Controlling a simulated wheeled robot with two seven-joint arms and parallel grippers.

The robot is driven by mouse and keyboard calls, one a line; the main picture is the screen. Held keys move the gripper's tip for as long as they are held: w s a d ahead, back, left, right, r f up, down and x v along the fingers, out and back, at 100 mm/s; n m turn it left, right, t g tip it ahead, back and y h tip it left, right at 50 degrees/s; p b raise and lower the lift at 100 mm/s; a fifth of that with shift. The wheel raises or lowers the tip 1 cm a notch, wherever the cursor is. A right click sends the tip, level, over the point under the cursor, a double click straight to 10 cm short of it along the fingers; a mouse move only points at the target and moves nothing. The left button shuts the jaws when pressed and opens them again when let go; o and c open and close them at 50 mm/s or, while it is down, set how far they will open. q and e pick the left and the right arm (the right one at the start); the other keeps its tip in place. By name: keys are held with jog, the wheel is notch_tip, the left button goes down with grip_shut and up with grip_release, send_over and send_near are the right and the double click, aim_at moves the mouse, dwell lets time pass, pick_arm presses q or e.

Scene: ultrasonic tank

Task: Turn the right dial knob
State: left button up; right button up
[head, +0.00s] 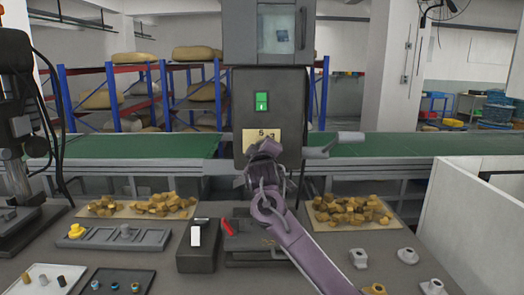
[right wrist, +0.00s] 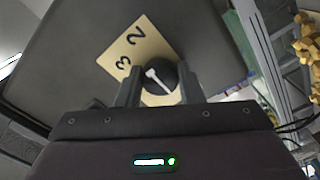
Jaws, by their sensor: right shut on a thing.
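A black dial knob (right wrist: 163,80) with a white pointer line sits on a beige number plate (right wrist: 137,55) on the dark face of the machine. The digits 2 and 3 show on the plate in the right wrist view. In the head view the plate (head: 250,137) shows only partly, and my gripper hides the knob. My right gripper (head: 264,150) is at the machine's front; in the right wrist view its two fingers (right wrist: 160,72) stand on either side of the knob, shut on it. My left gripper is not in view.
A green button (head: 261,101) is above the plate, and a grey lever (head: 335,143) juts to the right. On the bench below are a switch box (head: 197,245), a red-handled block (head: 250,248), trays and heaps of brown pieces (head: 352,209). A green conveyor (head: 400,145) runs behind.

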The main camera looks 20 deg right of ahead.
jog(key=shift+f, duration=0.15)
jog(key=o, duration=1)
jog(key=b+v, duration=0.2)
jog(key=v, duration=0.5)
jog(key=shift+s+b, duration=0.35)
jog(key=shift+s, duration=0.05)
jog(key=shift+a, duration=0.1)
